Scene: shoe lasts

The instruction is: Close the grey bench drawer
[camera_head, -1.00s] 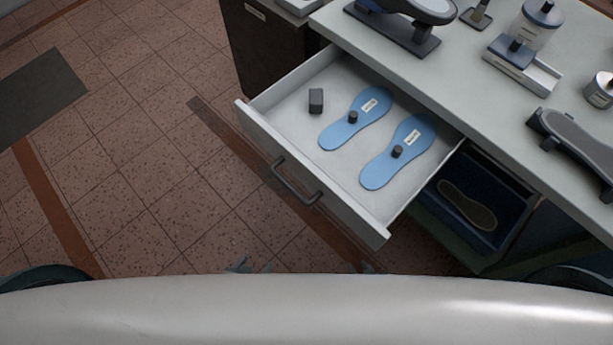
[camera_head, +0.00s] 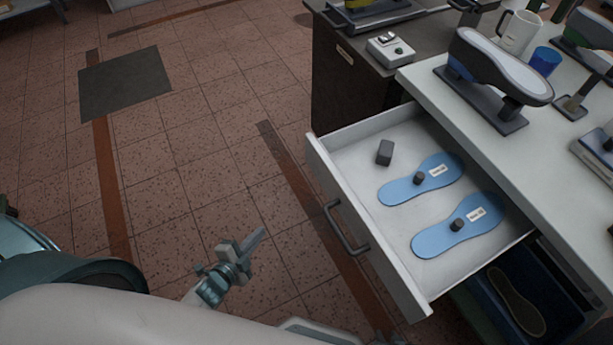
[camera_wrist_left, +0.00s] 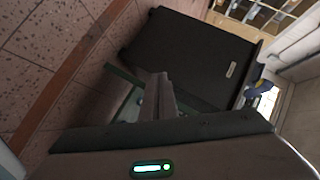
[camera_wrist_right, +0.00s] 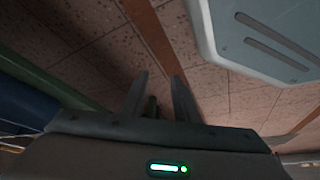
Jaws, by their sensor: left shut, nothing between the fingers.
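The grey bench drawer (camera_head: 366,222) stands pulled well out from the light bench at the right of the head view. Its dark bar handle (camera_head: 345,229) is on the front panel. My left gripper (camera_head: 254,243) is shut and empty, over the floor left of the drawer front, apart from the handle. Its fingers also show in the left wrist view (camera_wrist_left: 158,96). My right gripper (camera_wrist_right: 158,88) is open and empty above floor in its wrist view.
A dark cabinet (camera_head: 350,90) stands behind the drawer. The bench top (camera_head: 430,78) carries a shoe last on a stand (camera_head: 500,70), a mug (camera_head: 518,32) and a blue cup (camera_head: 545,61). A dark blue bin (camera_head: 490,310) sits below.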

